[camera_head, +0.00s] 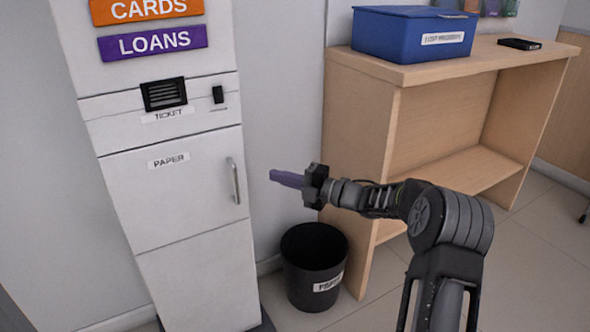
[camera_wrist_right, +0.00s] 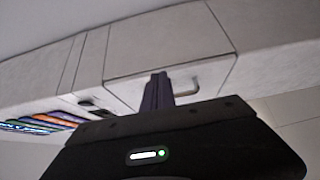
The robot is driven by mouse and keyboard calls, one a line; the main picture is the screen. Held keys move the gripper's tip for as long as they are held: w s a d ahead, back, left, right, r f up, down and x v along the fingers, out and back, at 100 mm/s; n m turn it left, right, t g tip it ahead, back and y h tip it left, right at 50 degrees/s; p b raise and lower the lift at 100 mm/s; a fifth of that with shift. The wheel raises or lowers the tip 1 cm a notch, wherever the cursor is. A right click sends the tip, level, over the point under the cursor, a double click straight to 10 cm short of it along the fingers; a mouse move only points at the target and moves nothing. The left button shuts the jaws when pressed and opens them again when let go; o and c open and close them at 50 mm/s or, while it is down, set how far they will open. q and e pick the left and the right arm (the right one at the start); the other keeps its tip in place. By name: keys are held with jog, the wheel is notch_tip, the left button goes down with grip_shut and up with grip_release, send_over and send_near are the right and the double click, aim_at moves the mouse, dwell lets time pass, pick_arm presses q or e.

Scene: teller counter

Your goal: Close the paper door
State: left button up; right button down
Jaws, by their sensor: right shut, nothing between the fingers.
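The paper door (camera_head: 175,190) is a white panel labelled PAPER on the front of the white ticket kiosk (camera_head: 195,285). It looks flush with the kiosk front, with thin seams around it. Its metal handle (camera_head: 233,181) is at the door's right side. My right gripper (camera_head: 272,176) is shut and empty, its purple fingers pointing left at the handle with a gap between. In the right wrist view the door (camera_wrist_right: 150,65) and its handle (camera_wrist_right: 210,84) lie beyond the shut fingers (camera_wrist_right: 158,90). My left gripper is not in view.
A black bin (camera_head: 315,265) stands on the floor below my right gripper. A wooden counter (camera_head: 370,120) to the right carries a blue box (camera_head: 405,38) and a dark phone-like object (camera_head: 519,44). Open floor lies at the lower right.

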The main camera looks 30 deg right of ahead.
jog(key=d, duration=0.1)
jog(key=w+d, duration=0.1)
jog(key=d, duration=0.2)
jog(key=shift+w+d, duration=0.25)
jog(key=shift+d, duration=0.15)
